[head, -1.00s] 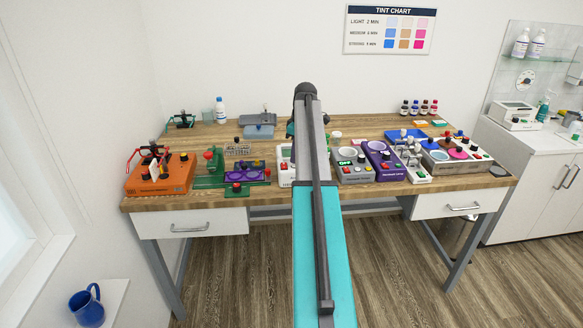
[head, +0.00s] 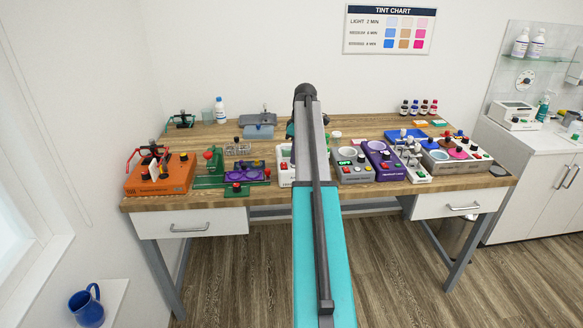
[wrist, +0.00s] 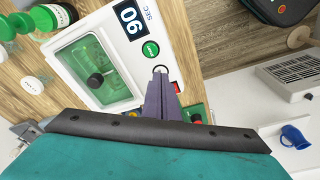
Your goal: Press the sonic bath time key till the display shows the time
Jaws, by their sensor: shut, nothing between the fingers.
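The white sonic bath (wrist: 115,42) lies under my gripper in the wrist view, with a clear window over a green-tinted tank (wrist: 90,68) and a black knob. Its dark display (wrist: 130,19), marked SEC, shows white digits, turned in this view, that look like 90. A green key (wrist: 150,50) is beside the display. A round pale key (wrist: 160,69) is at my fingertips, and a red key (wrist: 175,87) is partly hidden beside them. My gripper (wrist: 161,78) is shut and empty, its tips at or just over the pale key; contact cannot be told. In the head view my arm hides most of the bath (head: 285,168).
Left of the bath are a green and purple device (head: 240,175) and an orange device (head: 162,175). Right of it stand a grey pot unit (head: 352,172) and a purple unit (head: 385,163). Green-capped jars (wrist: 45,17) stand close to the bath.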

